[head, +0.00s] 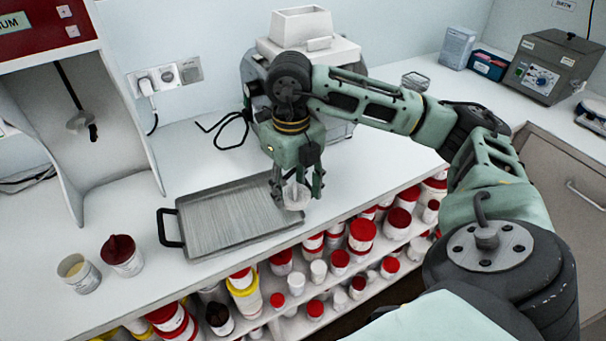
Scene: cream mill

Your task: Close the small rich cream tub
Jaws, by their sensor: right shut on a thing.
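My right gripper (296,190) is shut on a small white round piece (296,197), over the right end of the metal tray. From here I cannot tell whether the piece is a lid or a small tub, and the fingers hide part of it. Two small white tubs stand on the counter at the left. One tub (87,281) shows a pale cream-coloured top and seems open. The other tub (125,265) has a dark red top. I cannot tell which is the small rich cream tub. My left gripper is out of view.
The metal tray (225,217) with a black handle lies on the counter (180,140). A grey machine with a white hopper (303,28) stands behind my right gripper. Many red- and white-lidded tubs (362,233) fill the shelves below the front edge. Counter around the two left tubs is clear.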

